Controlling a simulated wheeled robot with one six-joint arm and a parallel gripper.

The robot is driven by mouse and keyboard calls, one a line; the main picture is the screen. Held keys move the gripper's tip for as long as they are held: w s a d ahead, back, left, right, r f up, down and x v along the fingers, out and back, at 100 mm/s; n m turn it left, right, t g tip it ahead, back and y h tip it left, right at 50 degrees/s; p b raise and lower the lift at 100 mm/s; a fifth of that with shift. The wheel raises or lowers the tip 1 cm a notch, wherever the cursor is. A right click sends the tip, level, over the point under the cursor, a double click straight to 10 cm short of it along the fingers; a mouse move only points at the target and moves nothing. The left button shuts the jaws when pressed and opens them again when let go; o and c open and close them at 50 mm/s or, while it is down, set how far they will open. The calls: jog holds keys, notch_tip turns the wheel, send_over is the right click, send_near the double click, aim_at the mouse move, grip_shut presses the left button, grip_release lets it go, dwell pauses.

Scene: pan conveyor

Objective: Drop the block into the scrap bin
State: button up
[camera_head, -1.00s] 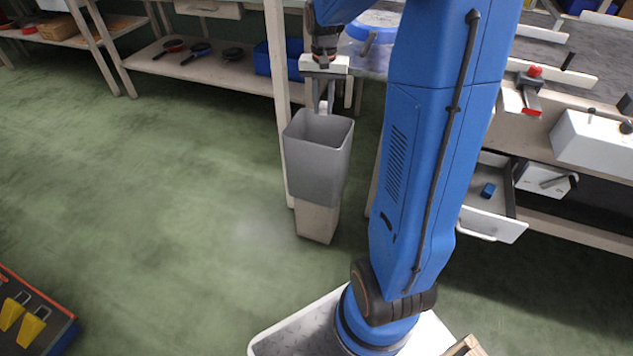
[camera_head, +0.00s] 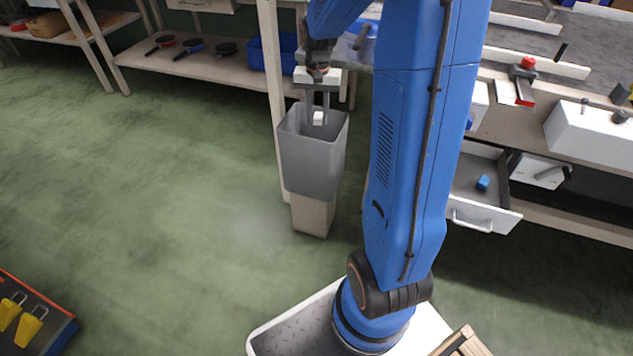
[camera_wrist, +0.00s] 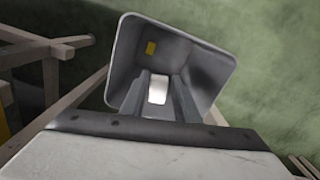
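The scrap bin is a grey, open-topped, tapered bin (camera_head: 312,165) standing on a beige pedestal left of my arm. In the wrist view its open mouth (camera_wrist: 222,62) faces the camera. My gripper (camera_head: 318,119) points down, with its fingertips at the bin's mouth. It is shut on a small white block (camera_head: 319,118). The block also shows between the two fingers in the wrist view (camera_wrist: 158,90), over the bin's inside.
A table leg (camera_head: 271,90) stands close behind the bin. A shelf with pans (camera_head: 195,47) and a blue crate is behind. At right an open drawer (camera_head: 487,215) holds a blue block (camera_head: 483,182).

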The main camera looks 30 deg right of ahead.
jog(key=shift+o, duration=1.2)
notch_tip(320, 180, up, 18)
jog(key=shift+f, duration=0.25)
